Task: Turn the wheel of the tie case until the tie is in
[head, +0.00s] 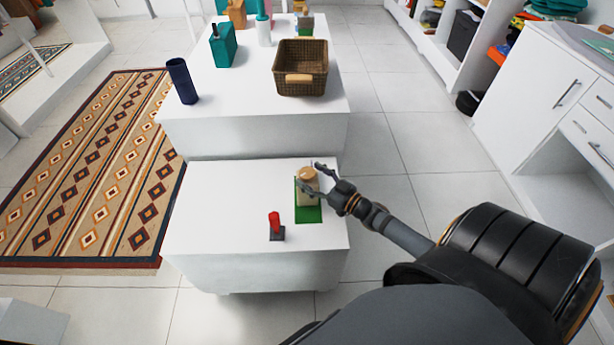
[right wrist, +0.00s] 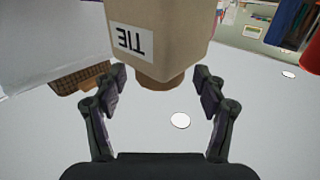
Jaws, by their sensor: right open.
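The tie case is a beige box (head: 308,198) with a round wooden wheel (head: 307,173) on top. It stands upright on a green mat (head: 310,215) on the low white bench. My right gripper (head: 309,175) is open, with its fingers around the wheel's level. In the right wrist view the case (right wrist: 165,32) shows its TIE label upside down, and the wheel (right wrist: 161,82) lies between the two open fingers, with gaps visible on both sides. A red upright piece (head: 274,219) on a small dark base stands to the left of the mat; I cannot tell if it is the tie. My left gripper is out of view.
A higher white bench (head: 240,110) behind holds a wicker basket (head: 301,68), a dark blue cup (head: 181,80) and a teal box (head: 223,45). A patterned rug (head: 95,170) lies left. White cabinets (head: 535,75) stand right. The low bench's left half is clear.

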